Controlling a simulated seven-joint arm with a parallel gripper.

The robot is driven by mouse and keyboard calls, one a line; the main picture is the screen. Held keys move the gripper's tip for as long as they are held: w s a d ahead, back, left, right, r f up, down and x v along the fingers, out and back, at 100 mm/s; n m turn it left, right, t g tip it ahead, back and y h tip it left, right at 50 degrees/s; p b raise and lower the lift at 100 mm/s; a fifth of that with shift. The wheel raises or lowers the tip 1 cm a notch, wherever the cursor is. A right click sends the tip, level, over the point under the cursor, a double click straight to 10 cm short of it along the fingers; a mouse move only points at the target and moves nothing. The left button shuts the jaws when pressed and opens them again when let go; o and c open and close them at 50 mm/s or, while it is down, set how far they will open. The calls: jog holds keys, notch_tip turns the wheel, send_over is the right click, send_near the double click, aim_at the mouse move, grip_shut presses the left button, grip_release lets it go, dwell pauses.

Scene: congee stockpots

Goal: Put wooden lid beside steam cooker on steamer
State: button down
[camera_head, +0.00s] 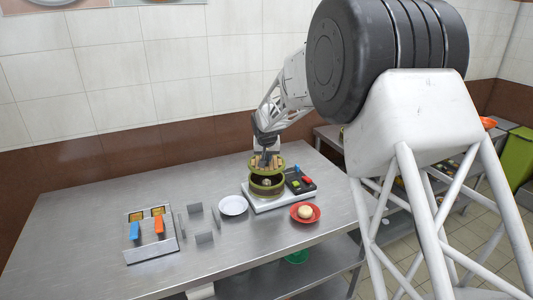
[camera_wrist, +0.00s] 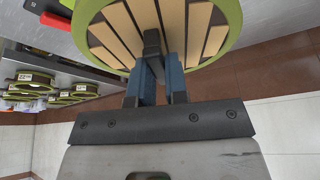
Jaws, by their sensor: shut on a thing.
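The wooden lid (camera_wrist: 205,28), with pale slats and a green rim, fills the top of the wrist view. My gripper (camera_wrist: 158,80) is shut on the lid's dark handle. In the head view my gripper (camera_head: 266,158) holds the lid (camera_head: 279,166) tilted just above the round steamer (camera_head: 267,190). A gap shows between the lid and the steamer, and something pale sits inside. The steamer stands on the cooker base (camera_head: 257,206), beside a dark control panel (camera_head: 299,180) with coloured buttons.
A red plate with a pale bun (camera_head: 305,213) is in front of the cooker. A white plate (camera_head: 233,205) is left of it. A metal rack (camera_head: 151,236) with blue and orange items and small metal stands (camera_head: 204,238) are further left. The table's left side is clear.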

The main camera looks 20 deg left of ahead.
aim_at(267, 156)
jog(key=shift+f, duration=2.2)
jog(key=shift+f, duration=0.65)
jog(key=c, duration=1.1)
grip_release()
jog(key=shift+o, duration=0.2)
jog(key=shift+r, duration=0.15)
jog(key=shift+v, duration=3.8)
jog(key=shift+d, duration=0.1)
